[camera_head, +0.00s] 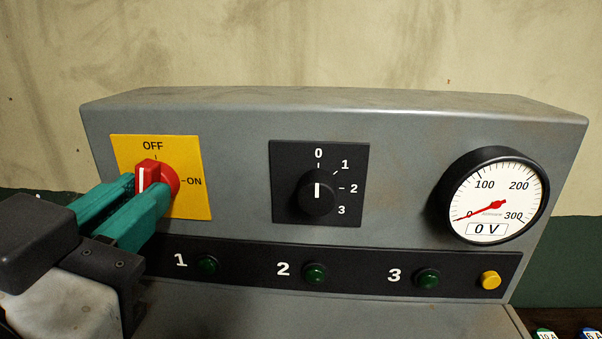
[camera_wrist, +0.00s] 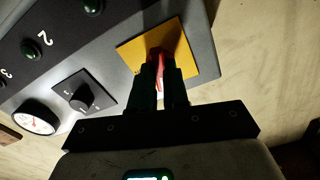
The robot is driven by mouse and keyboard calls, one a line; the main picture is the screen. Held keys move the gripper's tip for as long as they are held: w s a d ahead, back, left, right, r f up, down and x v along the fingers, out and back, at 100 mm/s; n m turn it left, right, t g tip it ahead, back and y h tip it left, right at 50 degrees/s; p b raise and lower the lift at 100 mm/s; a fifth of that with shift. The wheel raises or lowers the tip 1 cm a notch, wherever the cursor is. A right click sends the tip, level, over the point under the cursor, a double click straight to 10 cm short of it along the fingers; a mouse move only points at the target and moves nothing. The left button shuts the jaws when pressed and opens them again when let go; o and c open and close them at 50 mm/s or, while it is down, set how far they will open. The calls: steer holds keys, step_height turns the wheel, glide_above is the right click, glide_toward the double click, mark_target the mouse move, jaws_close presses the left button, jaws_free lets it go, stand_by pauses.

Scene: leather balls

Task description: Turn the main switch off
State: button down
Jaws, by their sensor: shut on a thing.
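The main switch is a red rotary handle (camera_head: 156,179) on a yellow plate (camera_head: 190,205) marked OFF at the top and ON at the right, at the left of the grey panel. Its white pointer line stands about upright, towards OFF. My gripper (camera_head: 147,186) has teal fingers, one on each side of the handle, shut on it. In the wrist view the red handle (camera_wrist: 160,67) shows between the dark fingers, with the yellow plate (camera_wrist: 204,57) behind. The fingers hide part of the handle and the plate's lower left.
A black selector knob (camera_head: 317,194) points to 0. The round gauge (camera_head: 494,195) reads 0 V. Below are dark green lamps (camera_head: 315,273) numbered 1 to 3, apparently unlit, and a yellow button (camera_head: 490,280). Free space lies in front of the panel's middle and right.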

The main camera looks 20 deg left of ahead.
steer(key=shift+f+n+p, duration=0.1)
steer(key=shift+n+p, duration=0.5)
steer(key=shift+n, duration=0.9)
steer(key=c, duration=1.1)
jaws_free()
steer(key=b+v, duration=0.2)
steer(key=v, duration=0.9)
steer(key=shift+d+b, duration=0.1)
steer(key=shift+b, duration=0.25)
